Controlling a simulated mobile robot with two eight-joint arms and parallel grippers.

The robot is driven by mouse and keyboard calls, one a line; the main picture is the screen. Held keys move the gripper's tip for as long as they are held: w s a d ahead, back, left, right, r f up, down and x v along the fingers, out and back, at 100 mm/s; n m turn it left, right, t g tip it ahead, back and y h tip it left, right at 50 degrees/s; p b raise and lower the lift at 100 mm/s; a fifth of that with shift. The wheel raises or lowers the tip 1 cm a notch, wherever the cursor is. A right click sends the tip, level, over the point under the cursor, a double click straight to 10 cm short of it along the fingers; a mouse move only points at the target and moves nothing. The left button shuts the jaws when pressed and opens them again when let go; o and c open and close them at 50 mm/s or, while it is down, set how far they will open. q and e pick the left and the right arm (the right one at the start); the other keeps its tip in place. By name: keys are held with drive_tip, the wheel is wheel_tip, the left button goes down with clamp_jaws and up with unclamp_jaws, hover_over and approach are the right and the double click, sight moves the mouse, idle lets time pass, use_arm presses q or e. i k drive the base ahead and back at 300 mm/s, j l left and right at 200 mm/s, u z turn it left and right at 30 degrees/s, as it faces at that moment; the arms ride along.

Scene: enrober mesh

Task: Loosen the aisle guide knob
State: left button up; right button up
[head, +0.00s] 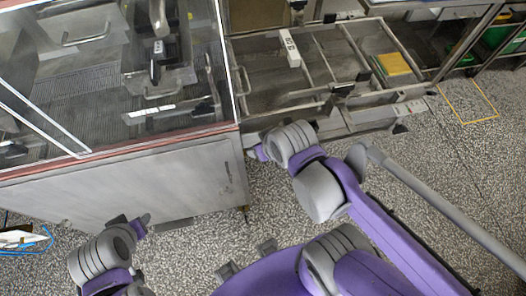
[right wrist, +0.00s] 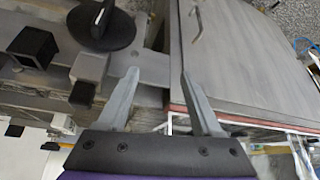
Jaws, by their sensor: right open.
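In the right wrist view a black round disc with a raised grip (right wrist: 118,30) lies at the upper left, beyond my left-hand fingertip. A black square-ended piece (right wrist: 33,47) and a grey square-ended piece (right wrist: 88,68) stand beside it; I cannot tell for sure which is the aisle guide knob. My right gripper (right wrist: 160,73) is open, with nothing between its fingers and a grey rail beyond them. In the head view its purple wrist (head: 262,152) is beside the machine's corner, fingers not clear. My left gripper (head: 132,226) is low at left, away from the frame; its jaws are unclear.
The glass-covered enrober (head: 120,165) fills the left. An open metal frame (head: 265,75) with cross bars extends at its right, carrying a white labelled block (head: 290,50) and a yellow piece (head: 393,64). Speckled floor (head: 460,180) is free at right.

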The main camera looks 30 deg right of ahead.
sight(343, 91)
drive_tip(key=l+z, duration=0.1)
drive_tip(key=z, duration=0.3)
drive_tip(key=k+l+z, duration=0.1)
drive_tip(key=z, duration=0.25)
drive_tip(key=l+z, duration=0.1)
drive_tip(key=z, duration=0.3)
drive_tip(key=l+z, duration=0.1)
drive_tip(key=z, duration=0.25)
